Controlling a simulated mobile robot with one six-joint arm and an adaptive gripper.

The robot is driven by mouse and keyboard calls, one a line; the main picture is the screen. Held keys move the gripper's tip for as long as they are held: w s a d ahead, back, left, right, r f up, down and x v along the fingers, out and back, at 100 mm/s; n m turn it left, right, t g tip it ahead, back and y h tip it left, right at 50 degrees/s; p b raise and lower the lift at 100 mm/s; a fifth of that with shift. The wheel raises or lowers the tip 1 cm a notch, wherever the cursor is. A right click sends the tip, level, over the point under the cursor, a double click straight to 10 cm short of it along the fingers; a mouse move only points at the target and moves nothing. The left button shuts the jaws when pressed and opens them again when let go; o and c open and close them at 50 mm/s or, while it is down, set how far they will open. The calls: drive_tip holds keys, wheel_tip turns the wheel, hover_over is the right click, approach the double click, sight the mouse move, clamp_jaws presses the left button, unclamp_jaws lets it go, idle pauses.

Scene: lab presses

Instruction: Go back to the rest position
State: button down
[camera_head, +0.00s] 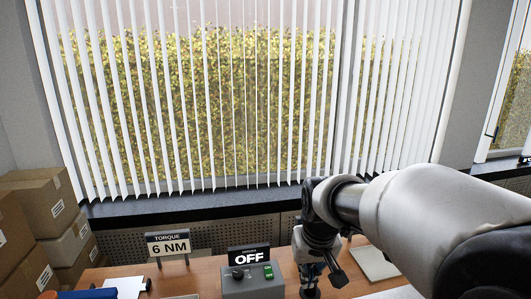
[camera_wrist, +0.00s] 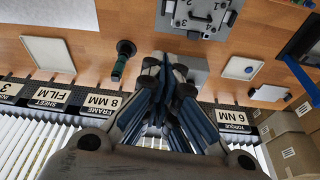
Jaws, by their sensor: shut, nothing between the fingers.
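My gripper (camera_head: 311,284) hangs above the wooden bench at the lower middle of the head view, at the end of my arm, which comes in from the right. In the wrist view my gripper (camera_wrist: 166,68) reaches out over the bench from below. Its blue and dark fingers are shut with nothing between them. A grey plate with numbered marks (camera_wrist: 200,14) shows beyond the fingertips.
A torque sign (camera_head: 168,245) reading 6 NM stands at the bench's back. Cardboard boxes (camera_head: 42,205) are stacked left. A green-handled tool (camera_wrist: 123,58) and white trays (camera_wrist: 47,53) are on the bench. A frame sign (camera_wrist: 98,104) reads 8 MM. Window blinds (camera_head: 240,95) hang behind.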

drive_tip(key=s+d+f+b, duration=0.1)
drive_tip(key=s+b, duration=0.1)
drive_tip(key=s, duration=0.6)
drive_tip(key=s+d+f+t+b, duration=0.1)
drive_tip(key=s+d+f+b, duration=0.1)
drive_tip(key=s, duration=0.6)
drive_tip(key=s+d+f+m+b, duration=0.1)
drive_tip(key=s+b, duration=0.1)
drive_tip(key=s, duration=0.6)
drive_tip(key=shift+s+d+f, duration=0.2)
drive_tip(key=shift+s+d, duration=0.15)
drive_tip(key=shift+s, duration=0.05)
